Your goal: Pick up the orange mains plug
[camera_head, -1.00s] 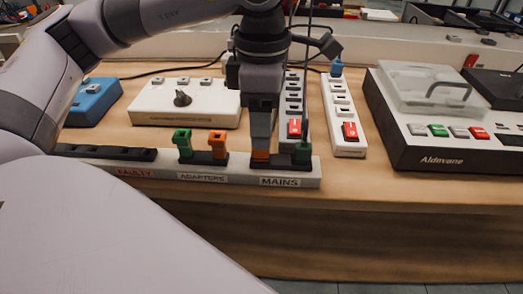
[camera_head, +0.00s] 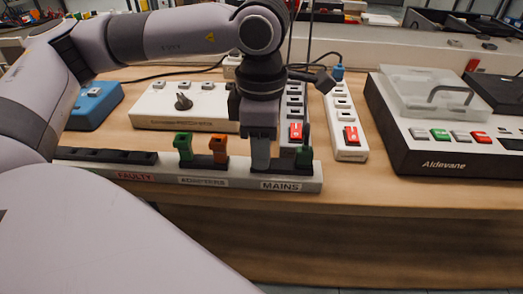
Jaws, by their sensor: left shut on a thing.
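My left gripper (camera_head: 260,158) points down over the part of the rack labelled MAINS (camera_head: 280,186). It is shut on the orange mains plug, which its fingers now hide. I cannot tell whether the plug is clear of its slot. A green adapter (camera_head: 183,146) and an orange adapter (camera_head: 219,149) stand to the left in the ADAPTERS part. My right gripper is out of view.
Left of the adapters is the dark FAULTY section (camera_head: 105,156). Behind are a white box with a knob (camera_head: 160,115), a blue box (camera_head: 95,105) and a white power strip with a red switch (camera_head: 349,140). An Aldevane unit (camera_head: 440,160) stands right. The wooden bench front is clear.

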